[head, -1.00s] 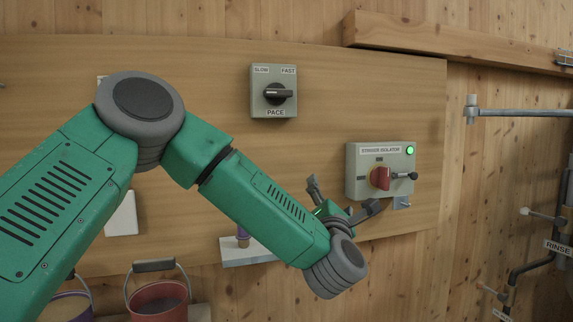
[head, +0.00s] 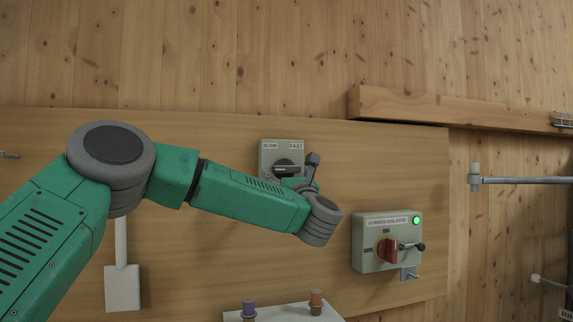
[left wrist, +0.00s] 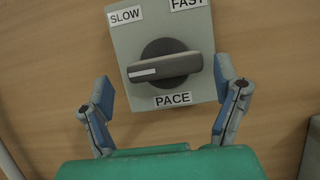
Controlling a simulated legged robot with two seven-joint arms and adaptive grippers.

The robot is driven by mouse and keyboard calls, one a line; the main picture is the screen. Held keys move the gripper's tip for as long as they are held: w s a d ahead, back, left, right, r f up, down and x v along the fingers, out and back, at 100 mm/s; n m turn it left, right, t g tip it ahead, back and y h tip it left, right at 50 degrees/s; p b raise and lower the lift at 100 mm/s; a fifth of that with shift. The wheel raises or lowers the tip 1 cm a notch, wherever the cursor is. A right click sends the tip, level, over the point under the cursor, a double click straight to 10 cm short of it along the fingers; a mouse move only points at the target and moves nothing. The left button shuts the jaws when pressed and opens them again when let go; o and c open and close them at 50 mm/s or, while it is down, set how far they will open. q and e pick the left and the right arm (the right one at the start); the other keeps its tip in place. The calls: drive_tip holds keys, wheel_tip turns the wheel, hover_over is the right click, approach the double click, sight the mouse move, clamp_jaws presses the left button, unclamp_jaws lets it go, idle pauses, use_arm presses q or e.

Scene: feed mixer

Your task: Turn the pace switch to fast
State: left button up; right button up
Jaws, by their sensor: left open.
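The pace switch is a grey box (head: 268,158) on the wooden panel, labelled SLOW at upper left, FAST at upper right and PACE below. In the left wrist view its black knob (left wrist: 166,68) lies nearly level, with the white mark on its left end, on the SLOW side. My left gripper (head: 300,171) is in front of the switch in the head view and hides its lower right part. In the left wrist view the left gripper (left wrist: 164,84) is open and empty, with one finger on each side of the knob, apart from it. My right gripper is not in view.
The stirrer isolator box (head: 366,229), with a red knob (head: 386,250) and a lit green lamp (head: 416,220), is to the lower right. A shelf (head: 290,313) with two small stoppered items is below. A wooden beam (head: 430,104) runs at upper right.

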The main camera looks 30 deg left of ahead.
use_arm(q)
drive_tip(key=shift+x, duration=1.2)
drive_tip(key=shift+w+p, duration=0.1)
drive_tip(key=shift+p, duration=0.2)
drive_tip(key=shift+d+r, duration=0.2)
drive_tip(key=shift+d, duration=0.8)
drive_tip(key=c, duration=0.3)
drive_tip(key=shift+r, duration=0.1)
drive_tip(key=c, duration=0.7)
drive_tip(key=shift+s+a, duration=0.3)
drive_tip(key=shift+a, duration=0.05)
drive_tip(key=shift+c, duration=0.8)
drive_tip(key=shift+a, duration=0.25)
drive_tip(key=shift+w, duration=0.1)
drive_tip(key=shift+d, duration=0.2)
